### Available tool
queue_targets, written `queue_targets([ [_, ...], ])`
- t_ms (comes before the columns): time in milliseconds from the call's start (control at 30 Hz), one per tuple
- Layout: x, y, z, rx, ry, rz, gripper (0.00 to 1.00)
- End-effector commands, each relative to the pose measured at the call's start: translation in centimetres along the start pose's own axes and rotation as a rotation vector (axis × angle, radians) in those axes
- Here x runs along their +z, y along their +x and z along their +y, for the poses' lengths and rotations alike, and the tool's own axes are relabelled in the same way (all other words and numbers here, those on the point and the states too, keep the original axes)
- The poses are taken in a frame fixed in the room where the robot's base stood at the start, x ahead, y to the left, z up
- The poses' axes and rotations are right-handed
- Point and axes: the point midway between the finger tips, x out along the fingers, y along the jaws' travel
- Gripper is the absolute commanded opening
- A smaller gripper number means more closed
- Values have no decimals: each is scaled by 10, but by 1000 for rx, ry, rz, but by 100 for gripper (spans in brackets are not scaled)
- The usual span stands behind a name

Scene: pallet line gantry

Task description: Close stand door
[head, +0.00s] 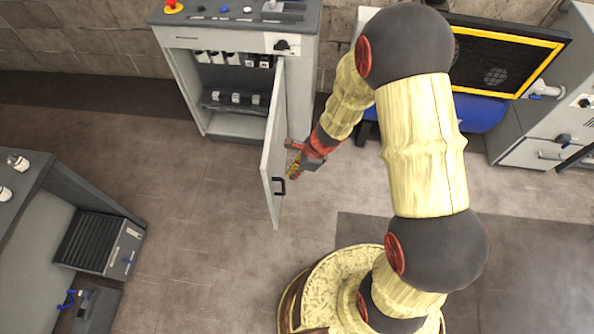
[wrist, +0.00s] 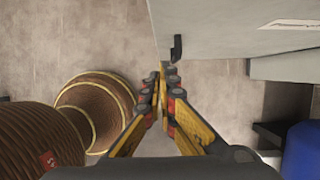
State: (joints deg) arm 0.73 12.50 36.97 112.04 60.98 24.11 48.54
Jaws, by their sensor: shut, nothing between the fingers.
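The stand (head: 232,60) is a grey cabinet against the back wall with its front open, showing several white-topped items on inner shelves. Its door (head: 273,150) is a light grey panel hinged on the stand's right side and swung wide open toward the viewer. A black handle (head: 280,187) sits near the door's free end; it also shows in the wrist view (wrist: 177,47). My gripper (head: 292,176) is at the door's right side, close to the handle. In the wrist view my gripper (wrist: 165,72) has its fingers together with nothing between them, fingertips just below the handle. I cannot tell whether they touch the door.
A black panel with a yellow frame (head: 540,55) and a blue rounded object (head: 483,112) stand at the back right, beside a grey cabinet (head: 525,152). A grey bench unit (head: 50,190) is at the left. The floor between the bench and the door is clear.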

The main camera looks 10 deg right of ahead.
Motion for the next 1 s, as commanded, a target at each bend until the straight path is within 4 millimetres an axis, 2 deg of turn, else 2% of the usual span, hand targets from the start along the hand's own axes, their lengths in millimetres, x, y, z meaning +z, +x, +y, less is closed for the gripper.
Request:
queue_targets([
  [33, -2, 15, 1, 2, -2, 1, 0],
  [233, 2, 50, 0, 1, -4, 1, 0],
  [300, 15, 50, 0, 0, -7, 0, 0],
  [500, 33, 56, 0, 0, -4, 0, 0],
  [1000, 38, 57, 0, -1, -1, 0, 0],
])
